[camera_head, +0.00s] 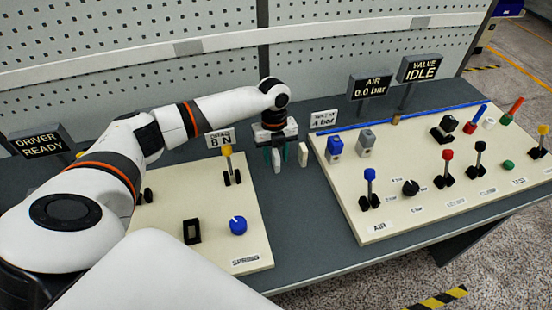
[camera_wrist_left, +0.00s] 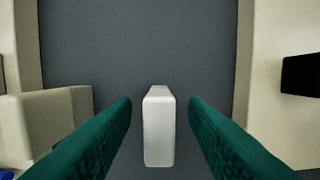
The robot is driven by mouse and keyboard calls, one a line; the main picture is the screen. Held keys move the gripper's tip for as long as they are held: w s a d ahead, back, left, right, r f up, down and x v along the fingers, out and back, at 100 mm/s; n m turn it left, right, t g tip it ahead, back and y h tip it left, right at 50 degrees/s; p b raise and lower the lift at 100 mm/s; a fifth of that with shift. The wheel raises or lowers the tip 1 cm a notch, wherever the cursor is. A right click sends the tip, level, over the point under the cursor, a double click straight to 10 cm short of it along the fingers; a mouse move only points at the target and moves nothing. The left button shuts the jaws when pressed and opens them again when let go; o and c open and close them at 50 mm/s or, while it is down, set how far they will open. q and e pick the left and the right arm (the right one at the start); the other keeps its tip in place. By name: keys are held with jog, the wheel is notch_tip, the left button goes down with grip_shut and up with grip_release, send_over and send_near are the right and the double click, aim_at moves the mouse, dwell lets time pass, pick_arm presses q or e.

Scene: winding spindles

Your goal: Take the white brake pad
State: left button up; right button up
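The white brake pad (camera_wrist_left: 158,128) is a small pale upright block in the gap between the two panels. In the left wrist view it lies between the teal fingers of my left gripper (camera_wrist_left: 160,120), with a visible gap on each side. In the head view my left gripper (camera_head: 277,153) points down over the grey table, and the pad (camera_head: 277,167) shows between its fingertips. The gripper is open and not touching the pad's sides as far as the wrist view shows. My right gripper is not in view.
A cream block (camera_head: 303,154) stands just right of the gripper in the head view. The cream spring panel (camera_head: 215,260) lies to the left, with a yellow-topped lever (camera_head: 227,151). A larger cream panel (camera_head: 345,195) with levers and knobs lies to the right. Small signs stand behind.

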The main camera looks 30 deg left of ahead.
pick_arm(q)
grip_shut()
jog(key=shift+r, duration=0.1)
